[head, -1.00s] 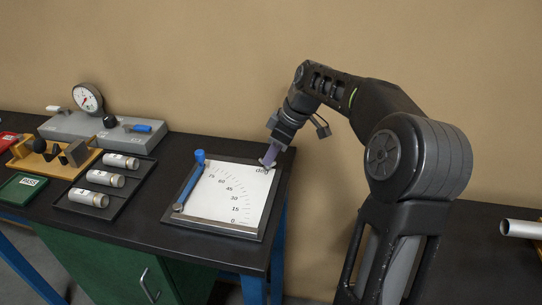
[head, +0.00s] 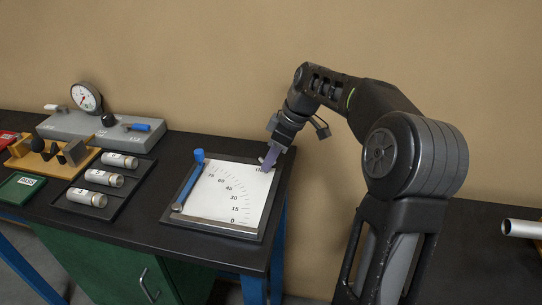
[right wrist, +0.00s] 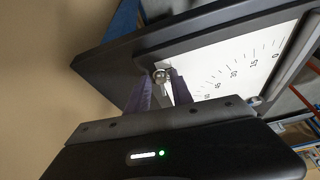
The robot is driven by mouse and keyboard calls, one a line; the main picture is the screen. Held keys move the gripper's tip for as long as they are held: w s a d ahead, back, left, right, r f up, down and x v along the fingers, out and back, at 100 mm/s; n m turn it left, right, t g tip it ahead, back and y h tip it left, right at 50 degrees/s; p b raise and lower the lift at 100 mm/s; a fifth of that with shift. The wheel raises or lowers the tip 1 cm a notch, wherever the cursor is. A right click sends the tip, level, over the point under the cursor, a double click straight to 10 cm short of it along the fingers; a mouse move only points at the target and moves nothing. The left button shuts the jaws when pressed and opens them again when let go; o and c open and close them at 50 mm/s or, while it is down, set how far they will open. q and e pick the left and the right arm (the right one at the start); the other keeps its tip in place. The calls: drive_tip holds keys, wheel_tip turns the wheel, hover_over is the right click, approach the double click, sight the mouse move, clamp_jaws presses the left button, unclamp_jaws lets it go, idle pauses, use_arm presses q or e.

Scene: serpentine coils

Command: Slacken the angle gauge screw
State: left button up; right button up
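The angle gauge (head: 232,228) is a dark-framed plate with a white degree scale, lying on the dark bench. A blue-handled arm (head: 188,184) runs along its left side. A small silver screw (right wrist: 161,76) sits at the plate's edge in the right wrist view, between the purple-grey fingertips. My right gripper (head: 269,159) is over the plate's far right corner, pointing down. Its fingertips (right wrist: 161,82) lie against both sides of the screw head with no clear gap. The fingers partly hide the screw in the head view. My left gripper is not in view.
Left of the gauge is a black tray (head: 138,178) with three metal cylinders. Behind it stands a grey block (head: 75,128) with a dial gauge (head: 86,97). A wooden fixture (head: 30,160) and green box (head: 20,188) lie far left. A metal tube (head: 520,228) is at right.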

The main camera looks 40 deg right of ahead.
drive_tip(key=shift+s+r, duration=0.1)
drive_tip(key=shift+r, duration=0.3)
drive_tip(key=v, duration=0.7)
drive_tip(key=shift+s+d, duration=0.1)
